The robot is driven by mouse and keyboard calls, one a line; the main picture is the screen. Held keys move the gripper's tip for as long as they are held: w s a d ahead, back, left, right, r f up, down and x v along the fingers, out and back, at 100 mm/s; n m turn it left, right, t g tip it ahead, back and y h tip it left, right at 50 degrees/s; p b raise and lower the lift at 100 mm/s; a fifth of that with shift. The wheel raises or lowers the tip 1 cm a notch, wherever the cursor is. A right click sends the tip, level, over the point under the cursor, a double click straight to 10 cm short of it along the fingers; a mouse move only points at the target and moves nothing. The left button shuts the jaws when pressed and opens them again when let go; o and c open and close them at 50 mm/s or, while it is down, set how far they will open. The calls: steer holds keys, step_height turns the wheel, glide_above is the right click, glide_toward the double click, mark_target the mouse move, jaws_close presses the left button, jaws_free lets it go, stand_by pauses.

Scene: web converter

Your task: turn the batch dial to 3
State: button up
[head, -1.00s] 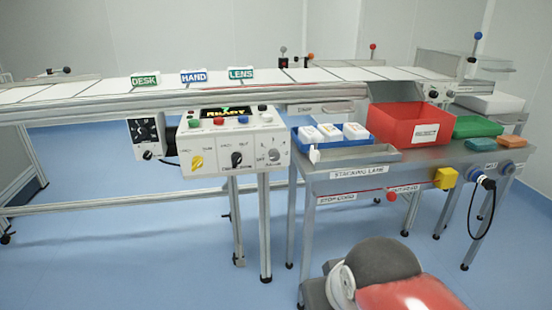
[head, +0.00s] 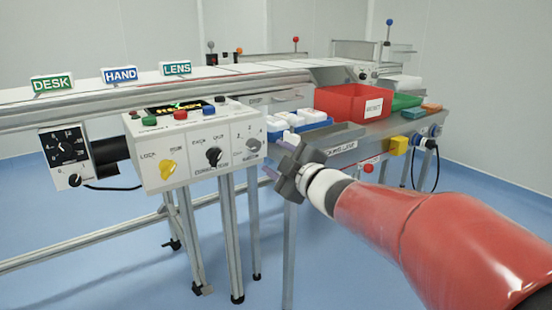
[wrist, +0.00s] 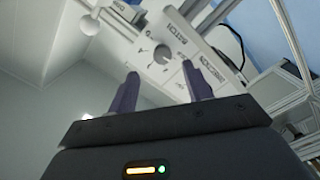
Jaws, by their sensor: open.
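A dark gauge box (head: 66,146) hangs left of the control box. Coloured buttons (head: 180,115) line the box's top. Air before the box is clear.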

mark_target(257, 147)
steer(key=shift+n+y, duration=0.3)
steer(key=x, duration=0.8)
steer(key=shift+a+b, duration=0.25)
steer(key=shift+b, duration=0.1)
steer(key=shift+c, duration=0.3)
steer(key=c, duration=0.9)
